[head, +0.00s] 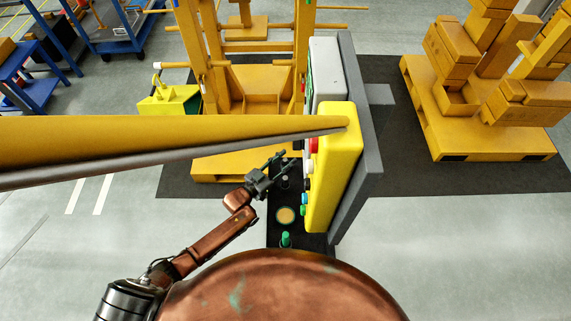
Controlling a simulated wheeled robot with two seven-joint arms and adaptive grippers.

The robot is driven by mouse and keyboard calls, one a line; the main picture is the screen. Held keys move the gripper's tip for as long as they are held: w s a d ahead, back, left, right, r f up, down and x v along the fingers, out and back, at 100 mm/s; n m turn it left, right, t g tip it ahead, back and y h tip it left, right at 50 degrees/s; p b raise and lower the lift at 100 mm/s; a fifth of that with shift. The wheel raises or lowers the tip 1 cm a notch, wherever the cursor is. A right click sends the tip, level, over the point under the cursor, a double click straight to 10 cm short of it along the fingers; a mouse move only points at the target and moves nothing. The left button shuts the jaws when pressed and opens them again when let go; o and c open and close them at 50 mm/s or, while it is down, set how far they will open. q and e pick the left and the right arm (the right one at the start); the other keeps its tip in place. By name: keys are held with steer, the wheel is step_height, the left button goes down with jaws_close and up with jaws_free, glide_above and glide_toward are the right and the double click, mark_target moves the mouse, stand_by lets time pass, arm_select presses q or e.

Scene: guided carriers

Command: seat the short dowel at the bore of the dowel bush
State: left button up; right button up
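My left gripper (287,159) reaches in over the dark narrow bench top (274,228), beside the yellow control box. Its two dark fingers stand apart with a gap between them, and I see nothing held there. Just below the fingers stands a small dark upright piece (285,183) with a paler top. Nearer to me is a round tan disc in a dark ring (286,215), and nearer still a green upright peg (286,240). I cannot tell for certain which of these is the short dowel or the dowel bush. My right gripper is not in view.
A yellow control box (336,165) with coloured buttons walls the bench's right side, backed by a grey panel (362,150). A long yellow beam (150,143) crosses above from the left. A yellow frame (255,80) stands behind; a loaded pallet (470,130) is at right.

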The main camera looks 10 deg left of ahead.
arm_select(q)
steer(key=shift+c, duration=0.6)
jaws_close()
